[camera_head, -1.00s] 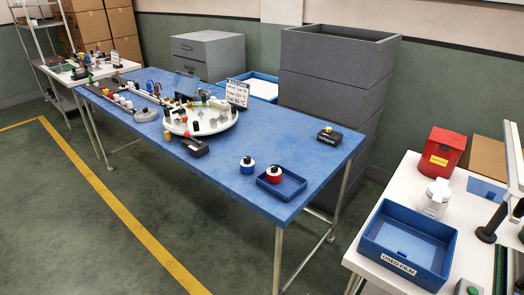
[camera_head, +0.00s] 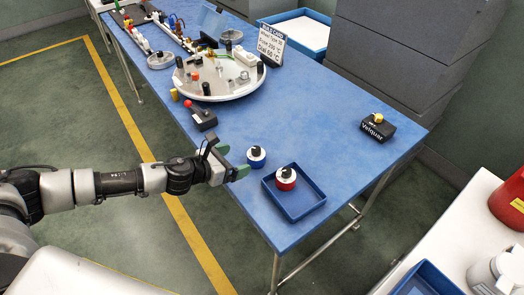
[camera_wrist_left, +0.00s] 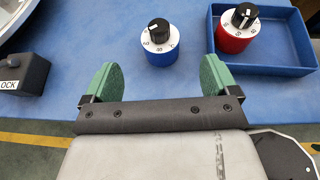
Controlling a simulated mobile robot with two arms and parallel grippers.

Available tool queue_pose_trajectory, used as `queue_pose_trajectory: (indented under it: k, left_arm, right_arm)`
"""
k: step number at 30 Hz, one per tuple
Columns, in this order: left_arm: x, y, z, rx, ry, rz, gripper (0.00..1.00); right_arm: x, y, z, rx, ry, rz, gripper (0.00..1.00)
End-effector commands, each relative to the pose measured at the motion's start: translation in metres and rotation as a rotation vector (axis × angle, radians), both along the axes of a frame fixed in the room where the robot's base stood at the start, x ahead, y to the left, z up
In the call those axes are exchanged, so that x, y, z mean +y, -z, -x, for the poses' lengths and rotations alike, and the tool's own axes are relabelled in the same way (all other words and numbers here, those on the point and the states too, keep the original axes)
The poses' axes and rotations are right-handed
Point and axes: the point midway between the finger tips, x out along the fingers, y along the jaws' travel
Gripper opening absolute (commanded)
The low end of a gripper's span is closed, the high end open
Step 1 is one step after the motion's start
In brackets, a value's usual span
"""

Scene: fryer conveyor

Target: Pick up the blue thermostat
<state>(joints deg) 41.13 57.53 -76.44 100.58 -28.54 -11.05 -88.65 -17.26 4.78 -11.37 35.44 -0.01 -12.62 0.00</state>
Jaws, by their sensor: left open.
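The blue thermostat (camera_head: 256,157) stands upright on the blue table (camera_head: 310,110), just left of a small blue tray. It has a white dial face and a black knob. In the left wrist view the blue thermostat (camera_wrist_left: 160,43) is ahead of the gap between the green fingertips. My left gripper (camera_head: 232,162) is open and empty, near the table's front edge, apart from the thermostat and to its left in the head view. It also shows in the left wrist view (camera_wrist_left: 158,80). My right gripper is not in view.
A red thermostat (camera_head: 286,178) sits in the blue tray (camera_head: 311,211), close to the right. A black device with a red-knobbed lever (camera_head: 203,118) and a round white turntable (camera_head: 258,88) are behind. A black box with a yellow top (camera_head: 376,129) is farther right.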

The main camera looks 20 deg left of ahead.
Motion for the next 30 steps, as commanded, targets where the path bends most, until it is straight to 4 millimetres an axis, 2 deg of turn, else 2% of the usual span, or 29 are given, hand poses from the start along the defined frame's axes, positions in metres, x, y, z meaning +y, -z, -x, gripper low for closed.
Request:
queue_pose_trajectory:
  k: [3, 6, 11, 18, 28, 30]
  left_arm:
    - [-0.011, 0.007, -0.016, 0.000, 0.000, 0.004, 0.89]
    - [-0.017, 0.011, -0.024, 0.001, -0.001, 0.004, 0.89]
    - [-0.023, 0.014, -0.033, 0.001, -0.001, 0.004, 0.89]
    - [-0.041, 0.027, -0.061, 0.002, -0.002, 0.005, 0.89]
    - [-0.045, 0.030, -0.068, 0.002, -0.002, 0.004, 0.89]
    - [-0.045, 0.030, -0.068, 0.002, -0.002, 0.005, 0.80]
  right_arm:
    - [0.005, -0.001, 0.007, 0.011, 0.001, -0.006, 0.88]
    - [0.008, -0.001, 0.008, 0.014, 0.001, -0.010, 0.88]
    - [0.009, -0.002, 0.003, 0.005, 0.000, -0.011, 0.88]
    - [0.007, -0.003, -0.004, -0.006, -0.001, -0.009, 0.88]
    - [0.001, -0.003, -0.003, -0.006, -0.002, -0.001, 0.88]
    - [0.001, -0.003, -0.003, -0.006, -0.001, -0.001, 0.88]
